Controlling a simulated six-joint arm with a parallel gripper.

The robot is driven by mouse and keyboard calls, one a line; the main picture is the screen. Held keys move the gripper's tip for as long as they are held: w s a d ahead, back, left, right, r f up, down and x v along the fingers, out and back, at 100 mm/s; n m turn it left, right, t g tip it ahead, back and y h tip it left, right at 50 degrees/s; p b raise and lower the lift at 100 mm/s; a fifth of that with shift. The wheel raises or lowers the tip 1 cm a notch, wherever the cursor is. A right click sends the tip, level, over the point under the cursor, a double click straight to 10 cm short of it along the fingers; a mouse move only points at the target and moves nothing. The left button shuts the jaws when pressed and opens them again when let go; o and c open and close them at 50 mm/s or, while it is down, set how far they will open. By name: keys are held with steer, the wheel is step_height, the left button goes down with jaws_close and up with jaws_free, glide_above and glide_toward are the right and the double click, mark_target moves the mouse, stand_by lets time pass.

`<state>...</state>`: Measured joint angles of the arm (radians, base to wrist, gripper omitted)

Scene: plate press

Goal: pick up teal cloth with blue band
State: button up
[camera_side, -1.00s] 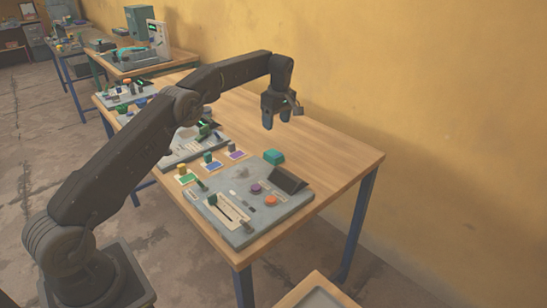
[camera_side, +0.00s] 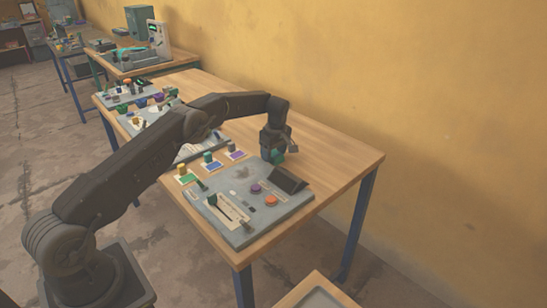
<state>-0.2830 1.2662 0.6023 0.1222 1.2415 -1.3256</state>
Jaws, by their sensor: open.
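A small teal piece (camera_side: 279,157), which I take to be the teal cloth, lies at the far edge of the grey panel (camera_side: 226,228), beside the dark sloped block. Most of it is hidden behind my gripper, and I cannot make out a blue band. My gripper (camera_side: 271,158) points down, with its open fingers low at the teal piece. I cannot tell whether the fingers touch it or stand on both sides of it.
The dark sloped block (camera_side: 289,180) stands close to the right. A purple knob (camera_side: 256,188) and an orange knob (camera_side: 271,201) sit on the panel. Small colored blocks stand to the left. The table's right side (camera_side: 335,155) is clear.

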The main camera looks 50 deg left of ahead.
mark_target(273, 152)
steer(key=shift+f, duration=0.45)
steer(key=c, duration=0.7)
steer(key=shift+r, duration=0.2)
steer(key=shift+r, duration=0.55)
step_height(273, 152, up, 3)
steer(key=shift+f, duration=0.2)
steer(key=s+a+r, duration=0.4)
steer(key=s+a, duration=0.1)
steer(key=s+a+r, duration=0.3)
steer(key=shift+s+a, duration=0.1)
steer(key=shift+a, duration=0.1)
